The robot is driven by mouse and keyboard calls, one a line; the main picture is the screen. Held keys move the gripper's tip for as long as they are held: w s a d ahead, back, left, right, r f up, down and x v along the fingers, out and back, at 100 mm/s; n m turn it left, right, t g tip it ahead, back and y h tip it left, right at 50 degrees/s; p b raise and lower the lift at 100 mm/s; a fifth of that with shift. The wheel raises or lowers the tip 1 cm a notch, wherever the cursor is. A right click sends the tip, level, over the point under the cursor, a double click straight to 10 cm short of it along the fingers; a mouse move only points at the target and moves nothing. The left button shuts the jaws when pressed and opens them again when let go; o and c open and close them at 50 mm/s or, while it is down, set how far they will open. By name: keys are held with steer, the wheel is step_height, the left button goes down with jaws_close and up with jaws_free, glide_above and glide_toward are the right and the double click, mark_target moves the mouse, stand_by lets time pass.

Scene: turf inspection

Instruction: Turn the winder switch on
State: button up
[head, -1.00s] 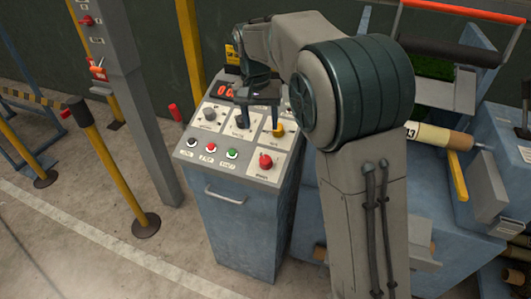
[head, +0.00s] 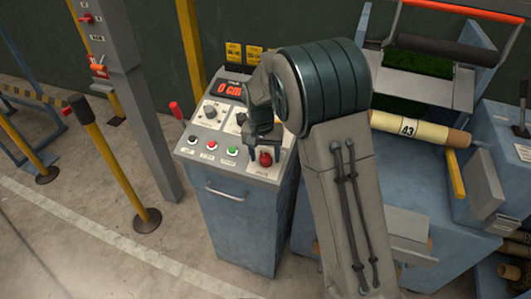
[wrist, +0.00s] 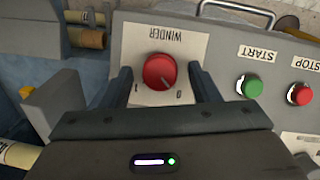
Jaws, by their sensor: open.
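The winder switch is a red round knob (wrist: 158,70) on a white plate labelled WINDER, upside down in the wrist view. A small light mark on the knob points towards the lower right in that view; the plate's small position marks are hard to read. In the head view the knob (head: 265,159) sits at the front right corner of the control panel. My gripper (wrist: 161,82) is open, with one finger on each side of the knob and a visible gap. In the head view my gripper (head: 264,149) is just over the knob, partly hiding it.
The green START button (wrist: 250,86) and red STOP button (wrist: 300,94) are beside the switch plate. The panel's display (head: 231,90) reads 0 cm. A grey handle (head: 225,194) sticks out of the cabinet front. A machine with a roll (head: 420,130) stands at right.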

steer(key=c, duration=1)
steer(key=shift+o, duration=0.2)
steer(key=m+y+b, duration=0.1)
steer(key=m+b, duration=0.2)
steer(key=shift+d+f+m+t, duration=0.1)
steer(key=shift+d+m+t, duration=0.05)
steer(key=shift+m+t, duration=0.2)
steer(key=m+b, duration=0.1)
steer(key=m, duration=0.1)
steer(key=m+t+y+b, duration=0.1)
steer(key=m, duration=0.2)
steer(key=shift+s+d+y, duration=0.15)
steer(key=shift+y, duration=0.15)
steer(key=m+t, duration=0.1)
steer(key=m, duration=0.3)
steer(key=shift+s+m+y+b, duration=0.15)
steer(key=shift+m+y+b, duration=0.1)
steer(key=shift+y+b, duration=0.1)
steer(key=shift+s+m+t+p, duration=0.1)
steer(key=shift+m+t+p, duration=0.55)
steer(key=shift+m, duration=1.25)
